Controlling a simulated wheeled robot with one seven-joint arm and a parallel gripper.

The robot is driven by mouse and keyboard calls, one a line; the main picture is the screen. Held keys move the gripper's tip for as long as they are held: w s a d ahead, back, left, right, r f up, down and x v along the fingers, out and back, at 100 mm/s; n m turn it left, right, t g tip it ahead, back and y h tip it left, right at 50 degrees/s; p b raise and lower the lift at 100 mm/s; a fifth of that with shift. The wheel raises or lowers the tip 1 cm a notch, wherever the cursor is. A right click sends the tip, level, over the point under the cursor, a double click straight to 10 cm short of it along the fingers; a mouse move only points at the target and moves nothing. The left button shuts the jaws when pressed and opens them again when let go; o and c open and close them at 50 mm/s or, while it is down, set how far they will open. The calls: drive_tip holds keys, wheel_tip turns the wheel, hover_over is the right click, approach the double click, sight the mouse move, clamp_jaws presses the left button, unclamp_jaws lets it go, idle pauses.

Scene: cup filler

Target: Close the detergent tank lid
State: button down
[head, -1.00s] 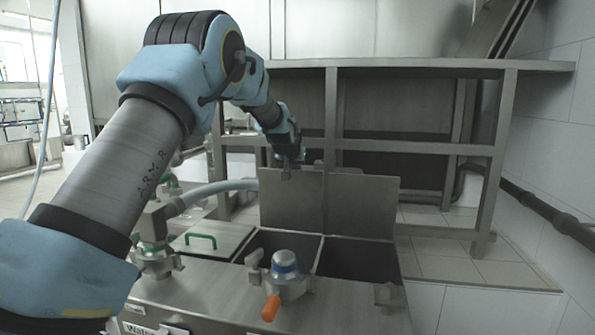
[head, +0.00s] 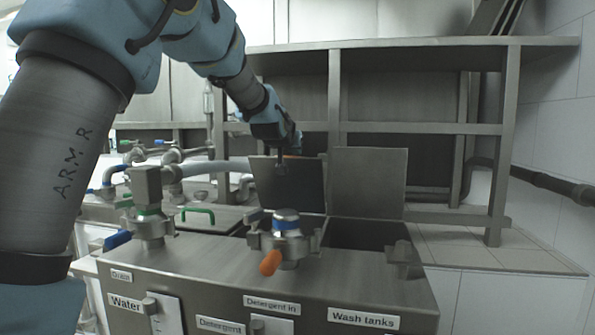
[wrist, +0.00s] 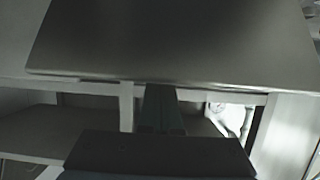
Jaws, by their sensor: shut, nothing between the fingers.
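The detergent tank lid (head: 305,188) is the middle grey metal plate on the tank box. It stands raised over its opening, leaning somewhat forward, with its face darker than the right lid. My gripper (head: 281,172) is shut and empty at the lid's upper edge, left of its middle, its tip overlapping the plate in the head view. In the wrist view my shut fingers (wrist: 160,108) point toward the edge of a large metal plate (wrist: 180,40), probably this lid. I cannot tell whether they touch it.
The right lid (head: 367,182) stands upright behind an open compartment (head: 365,235). A closed lid with a green handle (head: 198,212) is at left. A metal frame (head: 400,128) rises behind.

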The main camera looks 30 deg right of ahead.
sight(289, 161)
drive_tip(key=s+a+f+t+h+b, duration=0.1)
drive_tip(key=s+a+b, duration=0.1)
drive_tip(key=b, duration=0.3)
drive_tip(key=s+a+f+t+h+b, duration=0.1)
drive_tip(key=s+a+b, duration=0.1)
drive_tip(key=b, duration=0.3)
drive_tip(key=shift+f+t+b, duration=0.2)
drive_tip(key=shift+t+b, duration=0.1)
drive_tip(key=shift+b, duration=0.05)
drive_tip(key=shift+s+a+f+b, duration=0.3)
drive_tip(key=shift+s+a+b, duration=0.5)
drive_tip(key=shift+b, duration=0.5)
drive_tip(key=shift+s, duration=0.1)
